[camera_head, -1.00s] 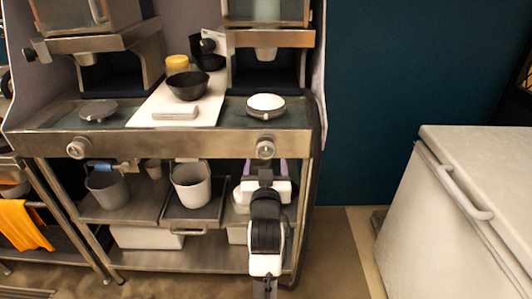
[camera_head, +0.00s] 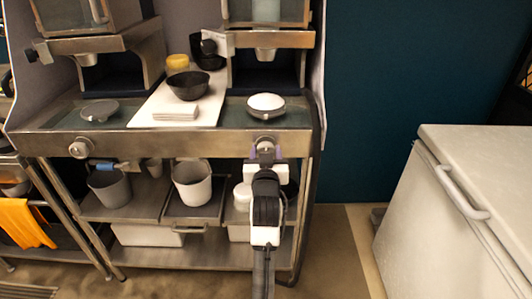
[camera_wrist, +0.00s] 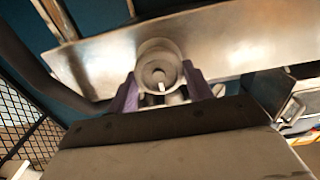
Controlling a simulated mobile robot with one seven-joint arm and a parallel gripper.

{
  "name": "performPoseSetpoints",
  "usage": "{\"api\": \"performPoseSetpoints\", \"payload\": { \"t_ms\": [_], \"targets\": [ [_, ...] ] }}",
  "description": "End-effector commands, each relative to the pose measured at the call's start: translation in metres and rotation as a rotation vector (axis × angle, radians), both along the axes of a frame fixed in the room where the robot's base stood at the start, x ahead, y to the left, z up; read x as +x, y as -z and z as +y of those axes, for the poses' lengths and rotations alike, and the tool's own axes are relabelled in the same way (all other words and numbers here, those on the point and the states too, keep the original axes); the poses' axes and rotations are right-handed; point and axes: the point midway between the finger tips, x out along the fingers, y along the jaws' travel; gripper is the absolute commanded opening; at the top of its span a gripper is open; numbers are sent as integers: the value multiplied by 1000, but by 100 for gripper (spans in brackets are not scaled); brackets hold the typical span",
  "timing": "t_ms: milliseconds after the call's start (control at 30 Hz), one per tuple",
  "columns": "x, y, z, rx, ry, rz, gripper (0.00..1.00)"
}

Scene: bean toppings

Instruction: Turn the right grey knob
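The right grey knob (camera_head: 265,143) is on the front panel of the metal stand, below the white-filled bowl. In the wrist view the round knob (camera_wrist: 159,60) faces me, with a short pale mark low on its face. My gripper (camera_head: 265,153) is at this knob, coming from below and in front. Its two purple fingers are apart, one on each side of the knob's lower part in the wrist view (camera_wrist: 160,80). I cannot tell whether either finger touches it. The left grey knob (camera_head: 81,148) is farther left on the same panel.
The metal front panel (camera_head: 180,145) runs along the counter edge. A bowl with white filling (camera_head: 266,103) stands above the right knob. Pots (camera_head: 192,183) stand on the shelf below. A white chest (camera_head: 460,215) is at the right, with open floor between.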

Motion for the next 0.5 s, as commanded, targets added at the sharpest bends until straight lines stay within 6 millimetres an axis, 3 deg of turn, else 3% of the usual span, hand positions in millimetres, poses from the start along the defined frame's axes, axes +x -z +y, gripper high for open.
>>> {"api": "performPoseSetpoints", "payload": {
  "t_ms": [100, 500],
  "targets": [
    [0, 0, 0, 0, 0, 0, 28],
    [0, 0, -1, 100, 0, 0, 28]
  ]
}}
